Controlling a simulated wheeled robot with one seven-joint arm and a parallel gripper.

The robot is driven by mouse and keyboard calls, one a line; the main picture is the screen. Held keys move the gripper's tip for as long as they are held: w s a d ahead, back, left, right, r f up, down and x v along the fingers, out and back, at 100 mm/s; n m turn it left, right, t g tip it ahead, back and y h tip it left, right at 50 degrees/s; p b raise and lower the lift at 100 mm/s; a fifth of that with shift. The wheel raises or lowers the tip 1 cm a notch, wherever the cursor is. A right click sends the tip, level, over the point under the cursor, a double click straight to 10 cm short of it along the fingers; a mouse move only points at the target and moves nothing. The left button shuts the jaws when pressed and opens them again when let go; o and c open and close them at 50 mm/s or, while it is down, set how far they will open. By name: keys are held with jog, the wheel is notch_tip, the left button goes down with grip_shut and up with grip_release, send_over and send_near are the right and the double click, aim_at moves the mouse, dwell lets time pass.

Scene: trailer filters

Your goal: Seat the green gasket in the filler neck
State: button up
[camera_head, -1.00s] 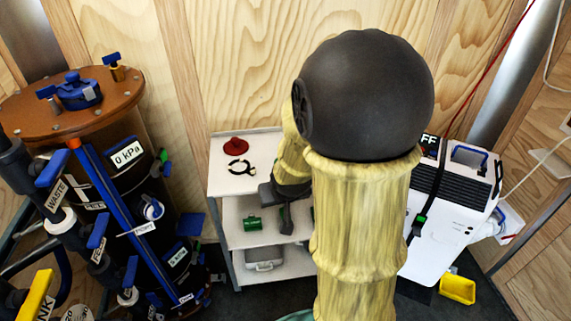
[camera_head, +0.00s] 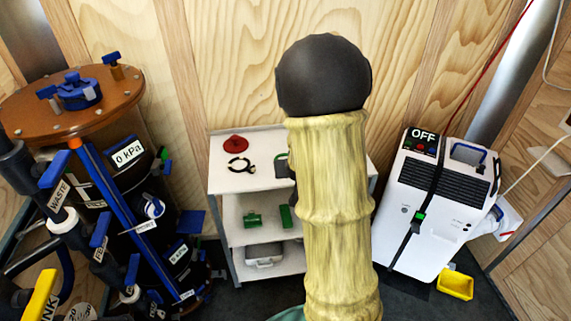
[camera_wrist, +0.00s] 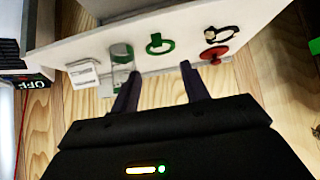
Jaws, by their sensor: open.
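The green gasket (camera_wrist: 160,44) is a ring lying on the white shelf top (camera_wrist: 140,28) in the wrist view. My gripper (camera_wrist: 160,69) is open, its two dark fingers apart and nothing between them. In that view the gasket appears just beyond the fingertips, roughly in line with the gap. In the head view my arm hides the gasket and most of my gripper. A dark tank with a brown lid (camera_head: 105,95) and a blue cap fitting (camera_head: 80,92) stands at the left. I cannot tell which part is the filler neck.
A red disc (camera_head: 235,143) and a black ring-shaped tool (camera_head: 240,165) lie on the shelf unit's top. A green-topped clear jar (camera_wrist: 122,58) and a white box (camera_wrist: 83,73) are near the gasket. A white machine marked OFF (camera_head: 435,205) stands right; a yellow bin (camera_head: 455,285) is on the floor.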

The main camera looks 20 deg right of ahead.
jog(key=x, duration=0.8)
jog(key=shift+w+d+f, duration=0.1)
jog(key=shift+w, duration=0.05)
jog(key=shift+d+x, duration=0.15)
jog(key=shift+x, duration=1.15)
jog(key=shift+d+x, duration=0.15)
jog(key=shift+x, duration=1.15)
jog(key=shift+c, duration=0.3)
grip_shut()
